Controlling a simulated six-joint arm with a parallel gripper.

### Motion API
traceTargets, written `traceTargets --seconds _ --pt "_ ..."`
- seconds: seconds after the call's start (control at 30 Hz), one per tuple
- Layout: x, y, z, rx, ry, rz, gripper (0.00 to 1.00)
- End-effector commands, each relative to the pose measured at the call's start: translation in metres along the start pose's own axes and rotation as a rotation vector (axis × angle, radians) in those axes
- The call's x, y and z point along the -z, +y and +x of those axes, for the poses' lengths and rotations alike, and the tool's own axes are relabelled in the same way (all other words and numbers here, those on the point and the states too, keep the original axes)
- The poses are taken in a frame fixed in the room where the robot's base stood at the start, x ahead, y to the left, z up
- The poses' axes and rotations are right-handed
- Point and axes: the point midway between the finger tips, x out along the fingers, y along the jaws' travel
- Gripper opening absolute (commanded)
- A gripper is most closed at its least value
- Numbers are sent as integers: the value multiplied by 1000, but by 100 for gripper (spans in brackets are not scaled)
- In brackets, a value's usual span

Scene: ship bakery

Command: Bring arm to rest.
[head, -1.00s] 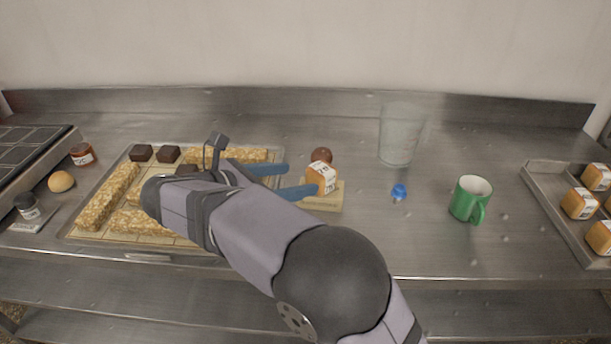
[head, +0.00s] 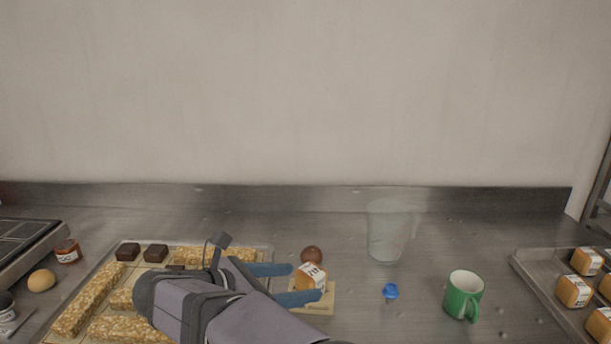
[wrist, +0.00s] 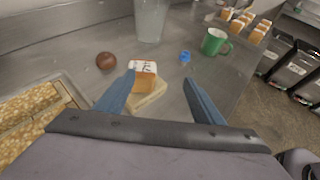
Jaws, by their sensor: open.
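My gripper (head: 293,284) reaches out over the counter from above the tray of bars, with its two blue fingers apart. In the wrist view my gripper (wrist: 158,97) is open, its fingers spread wide. A small labelled loaf (head: 310,277) sits on a pale board (head: 320,304) near the fingertips. In the wrist view the loaf (wrist: 144,78) shows between the fingers, nearer the left one. I cannot tell whether either finger touches it. My arm hides part of the tray.
A tray (head: 262,250) of oat bars and dark squares lies under my arm. A brown ball (head: 312,254), clear pitcher (head: 388,235), blue item (head: 390,291) and green mug (head: 464,295) stand to the right. A metal tray (head: 535,285) with several loaves is far right.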

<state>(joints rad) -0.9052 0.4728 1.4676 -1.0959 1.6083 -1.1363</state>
Motion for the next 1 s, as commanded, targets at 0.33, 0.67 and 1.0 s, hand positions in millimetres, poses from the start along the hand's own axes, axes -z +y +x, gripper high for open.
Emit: traceTargets --seconds 0.33,0.67,1.0 --pt "-50 -162 101 465 224 426 62" --pt "60 -298 108 987 443 1247 62" --pt "190 -287 108 1209 578 1800 62"
